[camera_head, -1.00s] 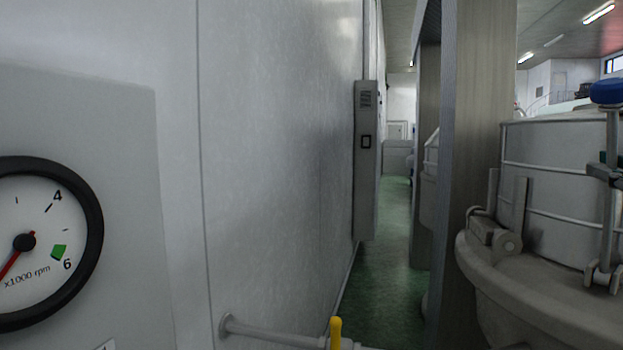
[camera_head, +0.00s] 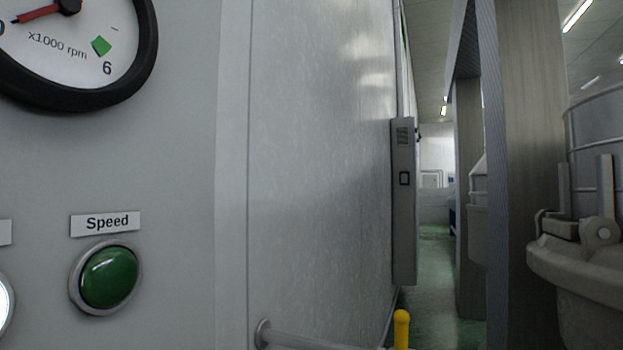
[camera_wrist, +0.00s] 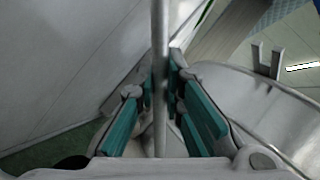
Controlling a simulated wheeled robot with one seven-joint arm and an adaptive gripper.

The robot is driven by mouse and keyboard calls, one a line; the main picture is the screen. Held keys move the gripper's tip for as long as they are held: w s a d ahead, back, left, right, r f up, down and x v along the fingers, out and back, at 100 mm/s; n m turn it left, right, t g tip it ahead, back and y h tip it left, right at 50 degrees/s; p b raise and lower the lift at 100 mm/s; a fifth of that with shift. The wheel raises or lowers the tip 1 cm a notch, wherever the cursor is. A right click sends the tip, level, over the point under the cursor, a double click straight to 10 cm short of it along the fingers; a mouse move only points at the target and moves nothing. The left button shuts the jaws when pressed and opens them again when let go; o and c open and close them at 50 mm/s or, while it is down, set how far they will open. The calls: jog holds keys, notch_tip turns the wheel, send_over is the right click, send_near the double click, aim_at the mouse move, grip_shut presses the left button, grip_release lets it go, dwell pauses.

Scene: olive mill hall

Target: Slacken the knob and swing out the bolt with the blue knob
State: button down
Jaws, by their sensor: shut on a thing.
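In the wrist view my gripper (camera_wrist: 163,75) has teal-padded fingers on either side of a slim grey metal rod, the bolt (camera_wrist: 159,40). The gripper is shut on this rod, which runs upright through the picture between the fingers. The blue knob is outside both present views. The head view shows neither my gripper nor the bolt. A round metal vessel (camera_head: 592,135) with a thick grey rim stands at the right edge of the head view. A hinge-like bracket (camera_head: 565,228) sits on that rim, and an upright two-pronged lug (camera_wrist: 266,60) shows in the wrist view.
A grey panel at the left carries a speed gauge (camera_head: 60,60) and a green button (camera_head: 109,277). A column (camera_head: 530,180) stands beside the vessel. A narrow green-floored aisle (camera_head: 430,270) runs back.

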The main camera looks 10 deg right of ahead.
jog(key=s+a+f+n+t+y+b, duration=0.1)
jog(key=a+f+n+y+b, duration=0.3)
jog(key=f+n+y+b, duration=0.5)
jog(key=shift+a+f+n+y+b, duration=0.25)
jog(key=shift+f+n+b, duration=0.9)
jog(key=shift+f+n, duration=0.85)
jog(key=shift+s+r, duration=0.1)
jog(key=shift+r, duration=0.1)
jog(key=c, duration=1.7)
grip_release()
jog(key=shift+d, duration=0.1)
jog(key=v, duration=1.2)
jog(key=shift+f, duration=0.1)
